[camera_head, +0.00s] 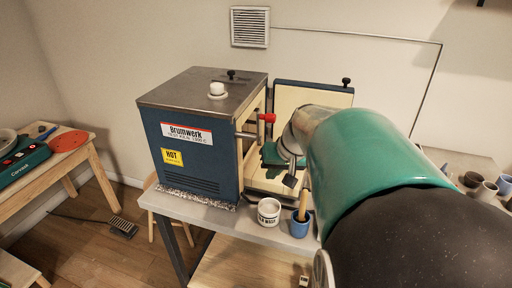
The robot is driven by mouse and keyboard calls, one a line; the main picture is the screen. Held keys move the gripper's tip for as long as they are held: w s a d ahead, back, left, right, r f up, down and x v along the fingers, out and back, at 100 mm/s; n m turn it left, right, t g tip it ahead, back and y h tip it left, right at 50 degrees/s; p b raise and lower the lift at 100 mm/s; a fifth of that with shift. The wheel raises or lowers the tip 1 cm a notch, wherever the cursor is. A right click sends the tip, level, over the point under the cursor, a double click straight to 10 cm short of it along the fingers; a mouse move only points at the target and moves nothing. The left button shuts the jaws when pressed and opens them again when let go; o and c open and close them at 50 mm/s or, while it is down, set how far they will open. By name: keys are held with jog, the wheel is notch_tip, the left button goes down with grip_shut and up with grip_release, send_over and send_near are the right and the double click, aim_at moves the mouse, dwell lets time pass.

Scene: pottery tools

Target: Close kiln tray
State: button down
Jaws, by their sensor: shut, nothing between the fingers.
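The kiln (200,150) is a blue box with a grey metal top, standing on a table, and its open side faces right. Its door (312,97), cream inside with a blue edge, stands open behind. A pale tray (262,184) with a dark edge shows low at the kiln's open side and sticks out to the right; my arm hides part of it. My gripper (289,181) is shut and empty, pointing down over or beside the tray's outer part. I cannot tell whether it touches the tray.
A red-knobbed handle (266,117) juts from the kiln's open edge. A white jar (269,211) and a blue cup (300,223) with a wooden-handled tool stand at the table's front edge. Several small cups (487,191) stand at the far right. A wooden table (77,152) is at left.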

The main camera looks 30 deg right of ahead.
jog(key=s+d+f+m+t, duration=0.1)
jog(key=s+d+f, duration=0.1)
jog(key=d, duration=0.6)
jog(key=s+d+f+m, duration=0.1)
jog(key=d+f+m, duration=0.15)
jog(key=d, duration=0.55)
jog(key=s+d+f+m+t, duration=0.1)
jog(key=s+d+f, duration=0.1)
jog(key=d, duration=0.6)
jog(key=shift+h, duration=0.4)
jog(key=x, duration=0.9)
jog(key=shift+w+a, duration=0.15)
jog(key=w+a, duration=0.2)
jog(key=w, duration=0.1)
jog(key=shift+f, duration=0.3)
jog(key=shift+w+a, duration=0.2)
jog(key=shift+w, duration=0.1)
jog(key=shift+w+a, duration=0.1)
